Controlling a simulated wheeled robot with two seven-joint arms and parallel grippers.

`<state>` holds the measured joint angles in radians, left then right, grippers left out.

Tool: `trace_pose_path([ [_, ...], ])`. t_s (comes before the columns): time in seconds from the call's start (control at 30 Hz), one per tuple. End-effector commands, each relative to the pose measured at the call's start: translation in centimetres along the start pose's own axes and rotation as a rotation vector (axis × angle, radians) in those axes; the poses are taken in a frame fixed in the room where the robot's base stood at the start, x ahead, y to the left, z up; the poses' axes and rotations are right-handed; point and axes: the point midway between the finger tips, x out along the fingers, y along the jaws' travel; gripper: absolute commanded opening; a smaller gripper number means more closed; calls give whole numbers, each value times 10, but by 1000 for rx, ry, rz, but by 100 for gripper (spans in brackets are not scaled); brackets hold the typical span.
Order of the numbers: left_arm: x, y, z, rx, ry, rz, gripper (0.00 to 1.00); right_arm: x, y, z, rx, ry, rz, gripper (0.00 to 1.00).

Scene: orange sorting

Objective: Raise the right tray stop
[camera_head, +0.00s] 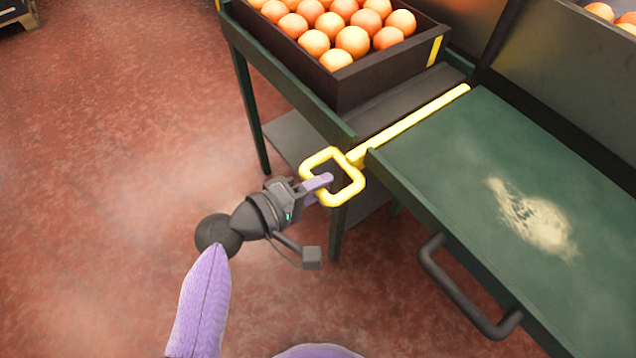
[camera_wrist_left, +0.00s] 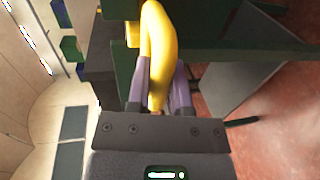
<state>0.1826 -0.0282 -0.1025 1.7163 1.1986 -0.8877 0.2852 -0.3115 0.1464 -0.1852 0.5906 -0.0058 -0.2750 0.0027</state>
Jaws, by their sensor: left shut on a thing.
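The tray stop is a yellow bar (camera_head: 415,122) lying across the green table, with a square yellow loop handle (camera_head: 358,183) at its near end, beyond the table's edge. My left gripper (camera_head: 328,183) is at this loop, its purple fingers reaching into it. In the left wrist view the yellow handle (camera_wrist_left: 158,60) runs between the two purple fingers, and the gripper is shut on it. My right gripper is not in view.
A dark crate of oranges (camera_head: 385,75) stands just behind the bar. The green tray (camera_head: 420,165) to the right has a pale dusty patch and a dark side handle (camera_head: 470,300). More oranges (camera_head: 600,12) show at top right.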

Motion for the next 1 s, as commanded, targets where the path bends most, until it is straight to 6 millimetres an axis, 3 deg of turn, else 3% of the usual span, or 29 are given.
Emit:
trace_pose_path([
  [0.17, -1, 3, 0, 0, -1, -4, 0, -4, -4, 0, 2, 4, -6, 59],
  [0.43, -11, 52, 0, 7, 1, 5, 0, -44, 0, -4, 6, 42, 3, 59],
  [0.73, -10, 52, -1, 2, 2, 9, 0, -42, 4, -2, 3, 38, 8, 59],
  [0.77, -10, 52, -1, 2, 2, 10, 30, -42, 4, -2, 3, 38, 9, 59],
  [0.8, -10, 52, -1, 3, 2, 10, 39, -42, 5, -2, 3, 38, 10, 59],
  [0.9, -10, 51, -1, 2, 1, 8, 60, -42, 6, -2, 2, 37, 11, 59],
  [1.0, -10, 50, 0, 2, 1, 5, 60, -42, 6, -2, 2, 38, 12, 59],
])
